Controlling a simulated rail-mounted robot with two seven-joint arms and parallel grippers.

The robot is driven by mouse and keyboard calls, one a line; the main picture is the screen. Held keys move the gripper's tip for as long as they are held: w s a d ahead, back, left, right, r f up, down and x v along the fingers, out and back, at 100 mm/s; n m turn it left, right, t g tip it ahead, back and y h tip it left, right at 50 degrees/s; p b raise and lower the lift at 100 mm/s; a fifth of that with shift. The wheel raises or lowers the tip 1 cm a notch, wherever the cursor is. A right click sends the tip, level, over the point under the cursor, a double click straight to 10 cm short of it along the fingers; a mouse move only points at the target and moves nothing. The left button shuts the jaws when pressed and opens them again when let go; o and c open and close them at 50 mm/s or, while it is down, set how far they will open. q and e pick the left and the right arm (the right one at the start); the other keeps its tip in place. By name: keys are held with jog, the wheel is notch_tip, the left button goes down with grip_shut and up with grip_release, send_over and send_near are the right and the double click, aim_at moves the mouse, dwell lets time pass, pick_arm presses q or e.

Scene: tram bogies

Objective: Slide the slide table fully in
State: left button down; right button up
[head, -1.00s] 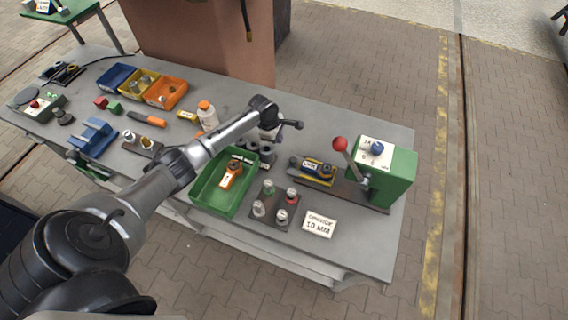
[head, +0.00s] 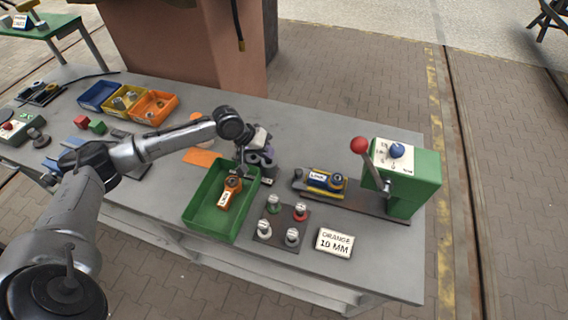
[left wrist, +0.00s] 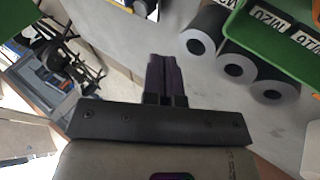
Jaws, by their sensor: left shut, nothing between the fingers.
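The slide table looks to be the low blue and yellow carriage (head: 322,180) on a dark base plate (head: 375,206) in front of the green press (head: 414,182). It carries a labelled part and sits left of the press body, with bare plate between them. The press has a red-knobbed lever (head: 360,146). My left gripper (head: 242,168) is left of the carriage, near dark cylinders (head: 268,172) and the green tray (head: 212,232). It is small and partly hidden in the head view. In the left wrist view its purple fingers (left wrist: 163,62) are together and empty. My right gripper is out of view.
The green tray holds an orange labelled part (head: 229,192). A dark plate with several capped pegs (head: 263,228) and an "ORANGE 10 MM" card (head: 334,242) stand at the front. Blue, yellow and orange bins (head: 154,107) stand at back left. The bench behind the carriage is clear.

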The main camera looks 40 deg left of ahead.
pick_arm(q)
jog(key=shift+w+d+r+m, duration=0.1)
jog(key=shift+w+m, duration=0.05)
jog(key=shift+m, duration=0.45)
jog(key=shift+w+d+r+m, duration=0.1)
jog(key=shift+m, duration=0.5)
jog(key=shift+f+m, duration=0.15)
jog(key=shift+m, duration=0.35)
jog(key=x, duration=1)
jog(key=shift+w+b, duration=0.15)
jog(key=shift+b, duration=0.15)
jog(key=shift+r, duration=0.2)
